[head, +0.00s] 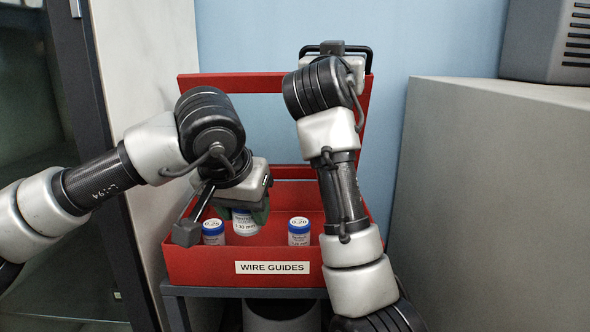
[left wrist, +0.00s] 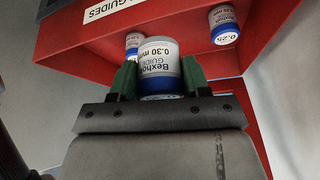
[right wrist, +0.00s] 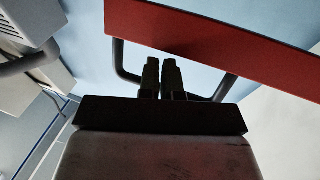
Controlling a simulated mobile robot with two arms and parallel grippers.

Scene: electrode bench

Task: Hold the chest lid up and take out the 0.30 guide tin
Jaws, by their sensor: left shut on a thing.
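The red chest (head: 330,272), marked WIRE GUIDES, stands with its lid (head: 203,83) raised at the back. The contact is hidden.
Inside the chest stand a 0.25 tin (head: 213,233) to the left and a 0.20 tin (head: 299,232) to the right. A grey cabinet (head: 490,200) stands close on the right, with a pale wall on the left. My right arm crosses the chest's right side.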

